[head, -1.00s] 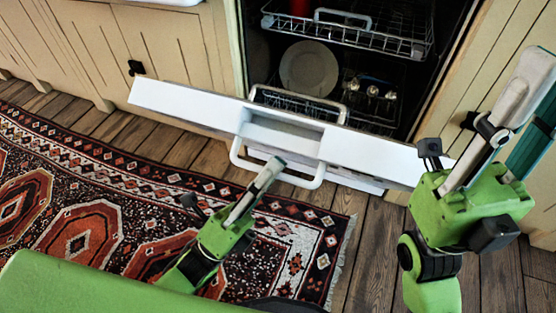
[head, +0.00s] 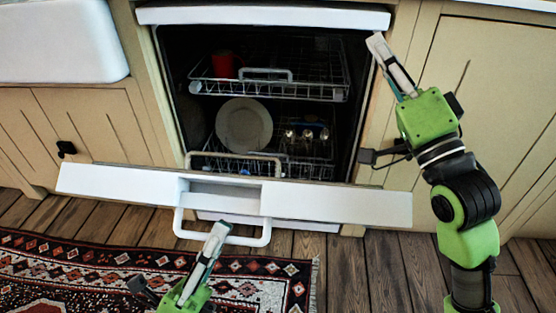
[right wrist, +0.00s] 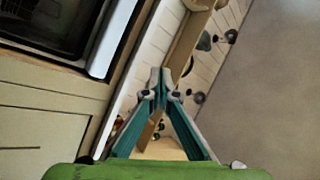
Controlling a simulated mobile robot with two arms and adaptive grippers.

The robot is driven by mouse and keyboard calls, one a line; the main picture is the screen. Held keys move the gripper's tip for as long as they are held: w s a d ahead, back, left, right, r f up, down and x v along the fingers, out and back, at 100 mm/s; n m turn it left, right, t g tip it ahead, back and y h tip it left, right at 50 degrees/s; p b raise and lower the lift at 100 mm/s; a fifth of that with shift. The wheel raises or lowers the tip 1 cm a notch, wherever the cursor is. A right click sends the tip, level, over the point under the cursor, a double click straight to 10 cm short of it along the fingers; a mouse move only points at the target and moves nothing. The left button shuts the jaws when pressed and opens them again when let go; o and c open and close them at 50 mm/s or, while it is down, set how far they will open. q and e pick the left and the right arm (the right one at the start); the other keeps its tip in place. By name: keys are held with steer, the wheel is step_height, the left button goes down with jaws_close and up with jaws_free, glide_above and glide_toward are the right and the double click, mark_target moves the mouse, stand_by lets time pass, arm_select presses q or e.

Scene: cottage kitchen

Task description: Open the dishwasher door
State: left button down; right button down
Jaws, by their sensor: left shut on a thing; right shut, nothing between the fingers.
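The dishwasher door (head: 330,203) is a white panel, swung down and partly open in front of the dark dishwasher cavity (head: 290,60). Its white loop handle (head: 262,238) hangs at the front. My left gripper (head: 218,232) is shut on the handle, near its left part; the exact contact is partly hidden by the fingers. My right gripper (head: 376,42) is shut and empty, raised beside the upper right corner of the dishwasher. Its closed fingers also show in the right wrist view (right wrist: 160,76).
Inside are an upper rack (head: 318,92) with a red cup (head: 223,65) and a lower rack with a white plate (head: 244,125). Cabinets (head: 480,110) flank the dishwasher. A patterned rug (head: 80,272) lies on the wooden floor (head: 385,265).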

arm_select(q)
steer(key=shift+r, duration=0.1)
steer(key=shift+w, duration=0.1)
arm_select(e)
steer(key=w+a+f+n+g+y, duration=0.2)
steer(key=w+a+f+n+g, duration=0.1)
steer(key=w+a+f+g, duration=0.35)
steer(key=w+a+f+n+g+y, duration=0.2)
steer(key=w+a+f+n+g, duration=0.2)
steer(key=a+f+g, duration=0.4)
steer(key=s+f+n+g+y, duration=0.1)
steer(key=s+n+g, duration=0.45)
steer(key=g, duration=0.25)
steer(key=s+d+r+n+g, duration=0.6)
steer(key=s+r, duration=0.1)
steer(key=r, duration=0.1)
glide_above(278, 180)
steer(key=w, duration=0.3)
steer(key=f, duration=0.4)
steer(key=shift+d+f, duration=0.15)
steer(key=shift+d, duration=0.15)
steer(key=shift+s+a+f, duration=0.2)
steer(key=shift+s+f, duration=0.65)
steer(key=shift+s, duration=0.2)
steer(key=shift+s+a+f, duration=0.1)
steer(key=shift+s+f, duration=0.2)
steer(key=shift+s, duration=0.1)
